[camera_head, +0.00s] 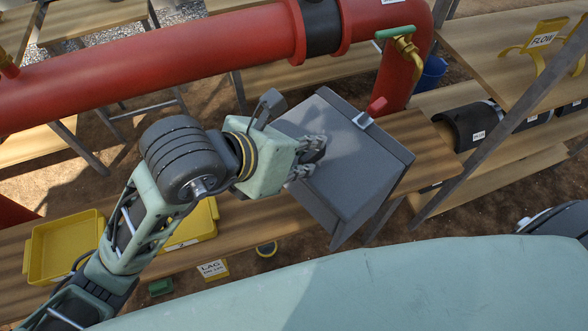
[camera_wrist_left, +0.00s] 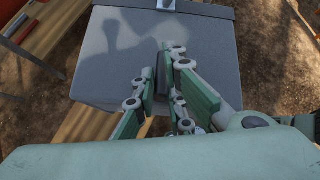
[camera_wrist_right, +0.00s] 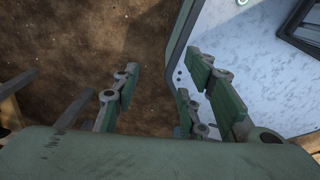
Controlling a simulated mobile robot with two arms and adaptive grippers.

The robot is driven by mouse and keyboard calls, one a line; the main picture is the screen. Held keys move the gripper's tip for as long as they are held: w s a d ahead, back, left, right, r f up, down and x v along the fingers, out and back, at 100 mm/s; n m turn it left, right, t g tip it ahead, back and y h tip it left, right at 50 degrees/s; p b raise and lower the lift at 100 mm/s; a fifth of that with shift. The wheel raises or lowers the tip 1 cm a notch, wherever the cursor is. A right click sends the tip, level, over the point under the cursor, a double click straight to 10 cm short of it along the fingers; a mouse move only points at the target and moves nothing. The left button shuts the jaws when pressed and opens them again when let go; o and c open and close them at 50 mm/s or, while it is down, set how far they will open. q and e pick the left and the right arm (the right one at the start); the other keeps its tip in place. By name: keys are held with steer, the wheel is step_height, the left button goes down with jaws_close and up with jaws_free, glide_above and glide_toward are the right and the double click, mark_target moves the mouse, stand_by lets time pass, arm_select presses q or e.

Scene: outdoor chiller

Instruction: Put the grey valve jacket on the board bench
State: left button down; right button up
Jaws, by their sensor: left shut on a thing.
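The grey valve jacket (camera_head: 345,150) is a box-like grey cover, tilted, right of centre in the head view, beside the red pipe. A small latch with a red handle (camera_head: 374,110) shows at its upper edge. My left gripper (camera_head: 308,160) is shut on a ridge or tab on the jacket's face; the left wrist view shows the fingers (camera_wrist_left: 160,75) closed there on the jacket (camera_wrist_left: 120,45). A wooden board bench (camera_head: 245,218) runs below the pipe, partly hidden by the jacket and my arm. My right gripper (camera_wrist_right: 162,75) is open and empty in the right wrist view.
The red pipe (camera_head: 150,70) crosses behind, with a yellow-and-green valve (camera_head: 403,45). Yellow trays (camera_head: 62,245) stand at left. A LAG label (camera_head: 213,269) is at the bench's front. Black pipe shells (camera_head: 468,126) lie on a right-hand bench. A blue bucket (camera_head: 432,72) stands behind.

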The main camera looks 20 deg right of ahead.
arm_select(q)
steer(key=w+a+f+p, duration=0.3)
steer(key=w+a+f, duration=0.4)
steer(key=w+f, duration=0.3)
steer(key=shift+f, duration=0.35)
steer(key=c, duration=2.1)
jaws_free()
steer(key=shift+a+f, duration=0.1)
steer(key=shift+a, duration=0.05)
steer(key=o, duration=0.3)
steer(key=b+v, duration=0.2)
steer(key=v, duration=1)
arm_select(e)
steer(key=shift+t, duration=0.3)
steer(key=w+a, duration=0.1)
steer(key=w+a+r, duration=0.1)
steer(key=w, duration=0.1)
steer(key=w+a, duration=0.1)
steer(key=shift+w+a+r, duration=0.1)
steer(key=shift+w+r, duration=0.1)
steer(key=shift+r, duration=0.05)
